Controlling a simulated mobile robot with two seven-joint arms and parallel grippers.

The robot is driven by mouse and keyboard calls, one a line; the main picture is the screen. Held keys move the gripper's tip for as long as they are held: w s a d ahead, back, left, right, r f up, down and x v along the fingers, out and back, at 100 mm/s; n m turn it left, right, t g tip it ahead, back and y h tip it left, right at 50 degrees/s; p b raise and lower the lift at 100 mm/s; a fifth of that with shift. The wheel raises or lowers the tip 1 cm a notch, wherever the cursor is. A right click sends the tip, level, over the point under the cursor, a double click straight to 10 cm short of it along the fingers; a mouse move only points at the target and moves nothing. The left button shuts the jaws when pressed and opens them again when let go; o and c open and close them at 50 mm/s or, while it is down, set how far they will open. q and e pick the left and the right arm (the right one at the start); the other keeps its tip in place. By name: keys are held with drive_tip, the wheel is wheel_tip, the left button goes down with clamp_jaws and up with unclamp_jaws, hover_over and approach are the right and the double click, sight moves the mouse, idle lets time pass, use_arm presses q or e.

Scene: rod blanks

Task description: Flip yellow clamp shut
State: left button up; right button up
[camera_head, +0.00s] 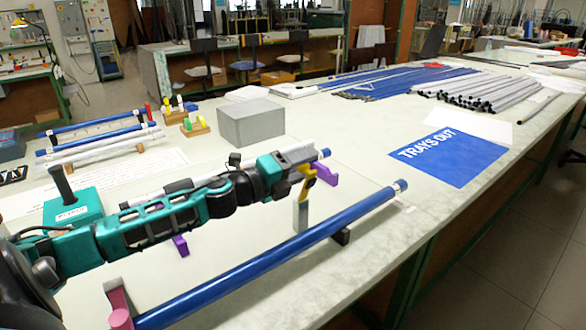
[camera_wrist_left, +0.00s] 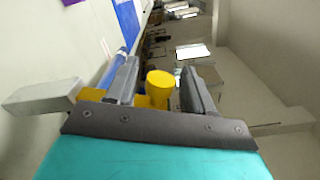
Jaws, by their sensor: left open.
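The yellow clamp (camera_head: 306,184) stands raised at the top of a grey post (camera_head: 300,216), beside the long blue rod (camera_head: 270,262). My left gripper (camera_head: 303,153) is at the clamp's upper part. In the left wrist view, a round yellow part of the clamp (camera_wrist_left: 159,84) shows between the two grey fingers of my left gripper (camera_wrist_left: 160,72). The fingers are apart; I cannot tell whether either touches the clamp. More yellow shows by the left finger, with a grey block (camera_wrist_left: 45,97) beside it. My right gripper is not in view.
A grey box (camera_head: 251,122) stands further back.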

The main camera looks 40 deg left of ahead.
use_arm(q)
drive_tip(key=shift+s+a+f, duration=0.1)
drive_tip(key=shift+s+a, duration=0.05)
drive_tip(key=shift+s, duration=0.3)
drive_tip(key=v, duration=1.2)
